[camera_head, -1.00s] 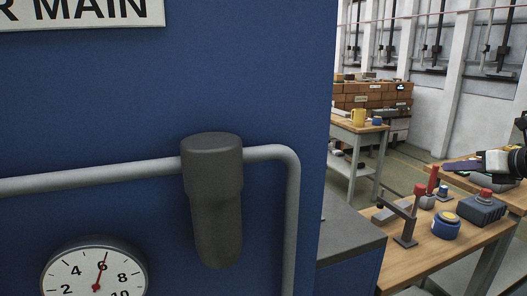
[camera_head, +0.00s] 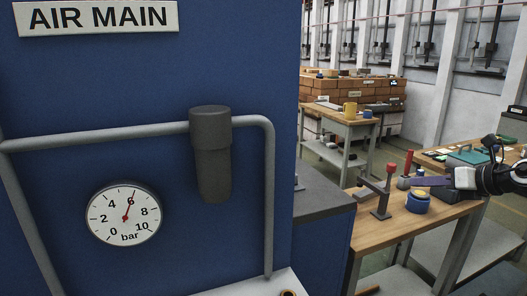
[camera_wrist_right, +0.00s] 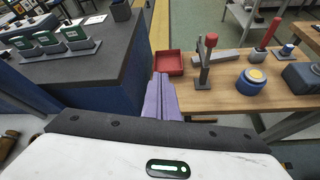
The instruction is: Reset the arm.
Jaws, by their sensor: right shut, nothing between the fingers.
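My right gripper (camera_head: 418,182) comes in from the right edge of the head view. Its dark fingers point left, over the wooden bench (camera_head: 375,233), near the blue round button box (camera_head: 418,203). In the right wrist view its purple fingers (camera_wrist_right: 161,80) lie together, shut with nothing between them. They show against the floor and the red tray (camera_wrist_right: 169,63), held apart from the bench. My left gripper is in neither view.
A blue cabinet (camera_head: 60,75) with a pipe, gauge (camera_head: 124,214) and AIR MAIN sign (camera_head: 97,17) fills the left. A red-handled lever stand (camera_head: 382,200) rises from the bench. A dark-topped counter (camera_wrist_right: 95,62) stands left in the wrist view.

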